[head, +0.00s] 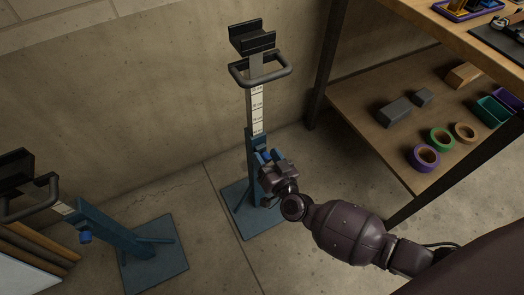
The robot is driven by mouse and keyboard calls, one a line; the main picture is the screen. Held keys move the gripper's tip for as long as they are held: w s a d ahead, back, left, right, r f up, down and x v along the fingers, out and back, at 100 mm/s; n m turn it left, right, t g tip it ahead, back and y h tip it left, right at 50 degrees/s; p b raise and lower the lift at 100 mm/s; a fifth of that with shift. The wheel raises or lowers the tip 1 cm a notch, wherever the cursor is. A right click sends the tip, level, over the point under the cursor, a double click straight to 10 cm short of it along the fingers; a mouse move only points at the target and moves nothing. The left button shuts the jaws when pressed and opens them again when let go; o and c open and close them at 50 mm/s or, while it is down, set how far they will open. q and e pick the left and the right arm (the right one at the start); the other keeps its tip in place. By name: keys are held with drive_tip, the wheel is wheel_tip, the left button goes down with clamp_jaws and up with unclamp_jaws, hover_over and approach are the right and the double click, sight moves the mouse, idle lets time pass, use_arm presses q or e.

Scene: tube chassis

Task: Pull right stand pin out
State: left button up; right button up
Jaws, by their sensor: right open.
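The right stand (254,143) is blue with a scaled white post, a grey loop handle (261,72) and a black cradle on top. It stands upright on a flat blue base near the wall. A blue pin (264,155) shows at its column, just beside my right gripper (263,162). My right gripper is open at the pin, its fingers partly hidden by its own dark body; I cannot tell whether they touch the pin. My left gripper is not in view.
A second blue stand (110,232) with its own blue pin (85,237) is at the lower left. A wooden shelf unit (358,106) with tape rolls (424,158) and grey blocks (395,111) is at the right. The concrete wall is close behind the right stand.

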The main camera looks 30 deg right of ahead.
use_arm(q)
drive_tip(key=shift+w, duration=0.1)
use_arm(e)
drive_tip(key=shift+w, duration=0.1)
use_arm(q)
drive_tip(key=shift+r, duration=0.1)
use_arm(e)
clamp_jaws()
drive_tip(key=shift+s+r+p, duration=0.1)
drive_tip(key=shift+s+p, duration=0.55)
drive_tip(key=shift+s, duration=1.3)
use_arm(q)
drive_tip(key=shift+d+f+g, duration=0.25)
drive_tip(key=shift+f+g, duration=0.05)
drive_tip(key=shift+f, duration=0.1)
use_arm(e)
drive_tip(key=shift+s+f, duration=0.1)
drive_tip(key=shift+f, duration=0.15)
drive_tip(key=shift+c, duration=2.1)
unclamp_jaws()
drive_tip(key=o, duration=0.4)
drive_tip(key=shift+s+r, duration=0.1)
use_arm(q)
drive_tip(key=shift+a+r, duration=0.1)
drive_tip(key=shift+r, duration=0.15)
